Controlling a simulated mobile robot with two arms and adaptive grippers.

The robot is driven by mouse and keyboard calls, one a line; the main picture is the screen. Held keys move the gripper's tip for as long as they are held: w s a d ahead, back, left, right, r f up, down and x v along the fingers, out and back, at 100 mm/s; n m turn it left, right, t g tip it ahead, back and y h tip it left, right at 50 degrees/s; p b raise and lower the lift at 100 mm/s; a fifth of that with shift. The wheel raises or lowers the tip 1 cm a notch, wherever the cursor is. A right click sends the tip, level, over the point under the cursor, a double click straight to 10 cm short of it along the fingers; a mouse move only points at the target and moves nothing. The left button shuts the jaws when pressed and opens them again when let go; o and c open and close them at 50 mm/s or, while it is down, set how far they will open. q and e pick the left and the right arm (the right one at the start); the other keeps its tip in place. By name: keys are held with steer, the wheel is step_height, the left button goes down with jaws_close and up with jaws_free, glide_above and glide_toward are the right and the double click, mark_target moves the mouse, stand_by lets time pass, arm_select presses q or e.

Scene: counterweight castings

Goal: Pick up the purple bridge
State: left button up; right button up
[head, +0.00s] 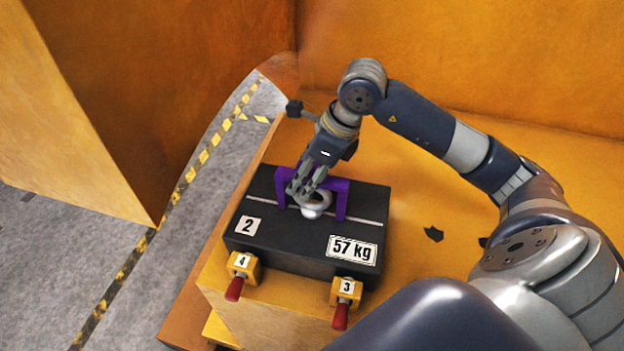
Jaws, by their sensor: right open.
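The purple bridge (341,199) stands on top of a black block (290,246) labelled "2" and "57 kg". A shiny silver ring (314,208) stands on the block, just in front of the bridge. My right gripper (297,193) points down at the bridge's top bar, left of its middle. It is open, and its fingers cover part of the bridge and overlap the ring's left side in the picture. I cannot tell whether the fingers touch either one. My left gripper is not in view.
Two yellow clamps with red handles, marked "4" (243,266) and "3" (346,291), sit at the block's front edge. An orange wall (470,50) rises behind. Grey floor (190,240) with yellow-black tape lies to the left.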

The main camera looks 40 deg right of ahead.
steer(key=shift+w+a+f, duration=0.1)
steer(key=shift+w+f, duration=0.1)
steer(key=shift+f, duration=0.25)
jaws_close()
steer(key=shift+r, duration=0.1)
steer(key=shift+r+b, duration=0.3)
steer(key=shift+r, duration=0.5)
step_height(320, 180, up, 7)
steer(key=shift+f+b, duration=0.1)
steer(key=shift+b, duration=0.65)
steer(key=shift+r, duration=0.75)
steer(key=shift+r, duration=0.1)
